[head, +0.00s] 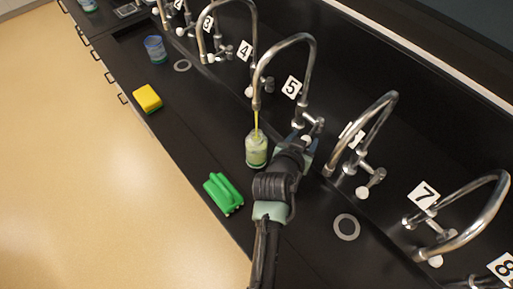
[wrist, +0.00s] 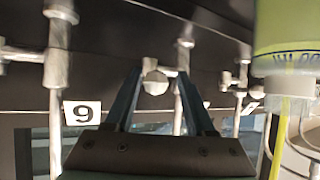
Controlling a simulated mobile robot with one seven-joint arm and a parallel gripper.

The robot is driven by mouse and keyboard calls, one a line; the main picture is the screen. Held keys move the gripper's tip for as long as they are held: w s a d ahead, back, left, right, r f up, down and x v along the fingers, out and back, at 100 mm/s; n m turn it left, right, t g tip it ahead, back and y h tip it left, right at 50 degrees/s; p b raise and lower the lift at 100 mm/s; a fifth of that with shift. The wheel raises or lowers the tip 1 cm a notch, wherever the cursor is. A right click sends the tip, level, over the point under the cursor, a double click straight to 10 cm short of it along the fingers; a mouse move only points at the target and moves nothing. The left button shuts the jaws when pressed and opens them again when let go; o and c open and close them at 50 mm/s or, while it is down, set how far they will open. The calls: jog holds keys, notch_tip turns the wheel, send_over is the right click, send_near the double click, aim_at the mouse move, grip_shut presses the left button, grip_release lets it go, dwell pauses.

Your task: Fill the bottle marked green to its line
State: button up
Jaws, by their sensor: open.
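A clear bottle (head: 256,150) with a green base stands upright under tap 5 (head: 285,42). A yellow stream runs from the spout into it, and it holds pale yellow-green liquid. In the wrist view, which looks upside down, part of the bottle (wrist: 290,28) shows at upper right with blue marks on its side, and the stream (wrist: 281,140) shows below it. I cannot tell the liquid level against the line. My gripper (head: 307,148) is open at the tap's base, its fingers either side of a white round knob (wrist: 155,83). I cannot tell if they touch it.
More numbered taps stand along the black bench, including tap 6 (head: 365,128) and tap 7 (head: 470,215) to the right. A green brush-like block (head: 222,194), a yellow sponge (head: 147,98) and a blue-tinted cup (head: 155,49) are on the left. Bare bench lies between them.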

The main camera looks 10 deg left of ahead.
dwell(0.4)
jog(key=a+p+v, duration=0.1)
jog(key=p+v, duration=0.2)
jog(key=v, duration=0.4)
jog(key=shift+w+p, duration=0.2)
jog(key=shift+p, duration=0.2)
dwell(0.3)
jog(key=shift+a, duration=0.1)
dwell(0.3)
